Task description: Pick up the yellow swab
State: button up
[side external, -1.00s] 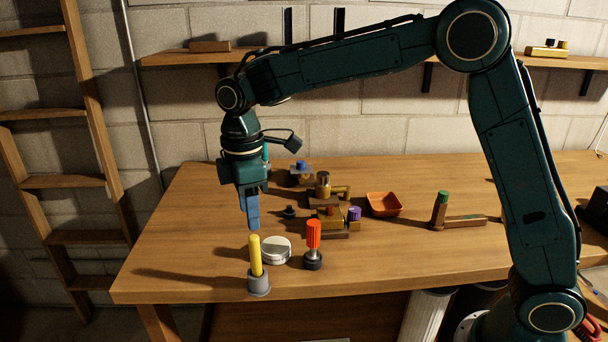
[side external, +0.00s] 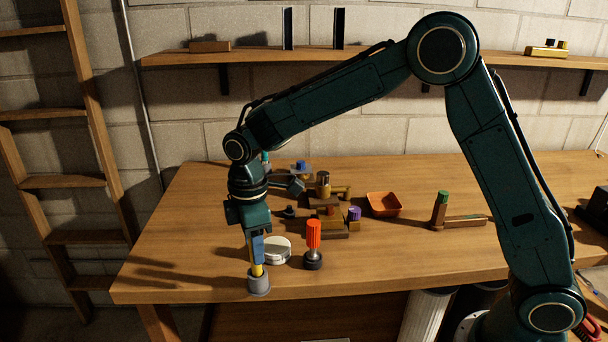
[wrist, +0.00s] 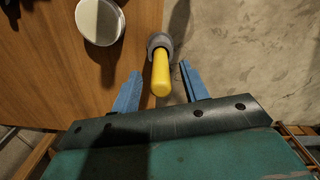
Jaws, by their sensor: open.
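The yellow swab (side external: 257,271) stands upright in a grey round holder (side external: 259,284) near the table's front edge. In the side view its upper part is hidden by my gripper (side external: 257,256). In the wrist view the yellow swab (wrist: 160,76) shows between the two blue fingers of my gripper (wrist: 158,86), with a gap on each side. The fingers are open and hold nothing. The grey holder (wrist: 160,42) shows behind the swab, close to the table edge.
A round silver-lidded tin (side external: 276,250) is just right of the swab. A red-handled tool (side external: 314,240) stands further right. Brass fittings (side external: 331,217) and an orange tray (side external: 384,204) lie further back. The table's left part is clear.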

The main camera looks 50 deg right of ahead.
jog(key=shift+f, duration=1.85)
grip_shut()
